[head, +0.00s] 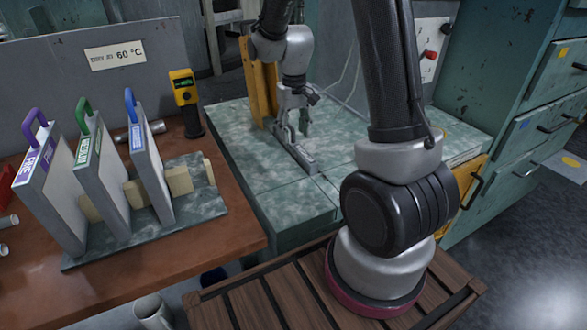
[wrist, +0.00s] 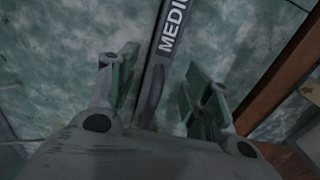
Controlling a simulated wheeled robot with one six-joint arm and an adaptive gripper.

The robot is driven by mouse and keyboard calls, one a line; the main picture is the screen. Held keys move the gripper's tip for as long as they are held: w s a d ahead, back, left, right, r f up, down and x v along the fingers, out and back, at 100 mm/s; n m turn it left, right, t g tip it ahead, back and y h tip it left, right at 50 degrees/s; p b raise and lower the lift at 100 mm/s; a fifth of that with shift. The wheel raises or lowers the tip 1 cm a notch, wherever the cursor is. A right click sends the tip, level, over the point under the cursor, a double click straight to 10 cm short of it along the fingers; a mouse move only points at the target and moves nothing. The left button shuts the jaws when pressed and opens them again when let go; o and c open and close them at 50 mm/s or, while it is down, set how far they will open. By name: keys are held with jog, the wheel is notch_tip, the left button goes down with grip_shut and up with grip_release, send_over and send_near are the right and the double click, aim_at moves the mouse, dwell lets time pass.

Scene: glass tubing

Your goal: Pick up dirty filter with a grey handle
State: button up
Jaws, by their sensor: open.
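A grey filter edge (head: 297,153) shows as a narrow bar in the green marbled top (head: 237,135). In the wrist view the filter (wrist: 171,40) has a dark label with white letters reading "MEDI", the rest cut off. A grey handle (wrist: 153,92) rises from it. My gripper (head: 293,130) points down over the bar, open and empty. In the wrist view the fingers stand on either side of the handle, apart from it. The handle's near end is partly hidden by the gripper body.
Filters with purple (head: 36,122), green (head: 83,113) and blue (head: 131,102) handles stand in a rack on the brown table at left. A yellow meter (head: 184,88) stands behind them. Teal drawers (head: 535,135) stand at right. The marbled top around the bar is mostly clear.

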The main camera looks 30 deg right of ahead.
aim_at(294, 143)
notch_tip(294, 143, down, 5)
jog(key=shift+w+r, duration=0.1)
jog(key=shift+c, duration=0.4)
grip_shut()
